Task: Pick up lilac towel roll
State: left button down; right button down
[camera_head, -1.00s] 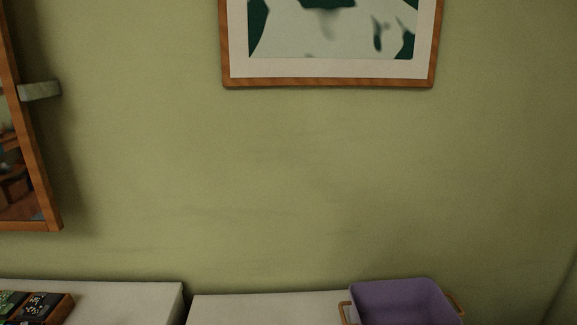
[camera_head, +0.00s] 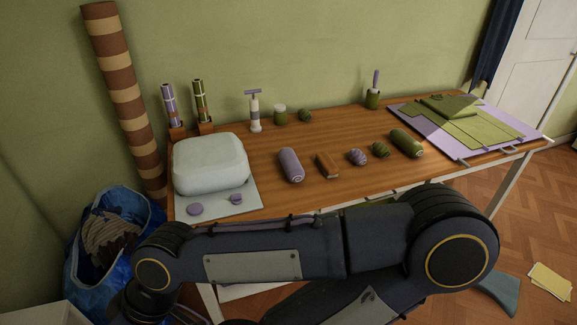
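A lilac roll (camera_head: 291,164), which looks like the towel roll, lies on the wooden table (camera_head: 320,122), left of the table's middle. Its spiral end faces the front. Nothing holds it. A dark arm of mine crosses the bottom of the view in front of the table, and its links hide part of the table's front edge. Neither gripper shows in the view, so I cannot see their fingers.
Right of the roll lie a brown block (camera_head: 327,165), small striped balls and a green roll (camera_head: 406,142). A pale rounded case (camera_head: 210,163) stands left. Lilac and green mats (camera_head: 470,127) lie right. A blue bag (camera_head: 88,262) stands on the floor, left.

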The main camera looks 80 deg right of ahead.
aim_at(293, 168)
jog(key=z, duration=2.95)
jog(key=u, duration=0.35)
jog(key=i+l+u, duration=0.2)
jog(key=u, duration=0.2)
jog(key=i+l+u, duration=0.15)
jog(key=u, duration=0.25)
jog(key=i+l+u, duration=0.1)
jog(key=l+u, duration=0.35)
jog(key=i+l, duration=0.1)
jog(key=l, duration=0.3)
jog(key=i+l+u, duration=0.1)
jog(key=l, duration=0.3)
jog(key=i+l, duration=0.1)
jog(key=l, duration=0.3)
jog(key=u, duration=0.05)
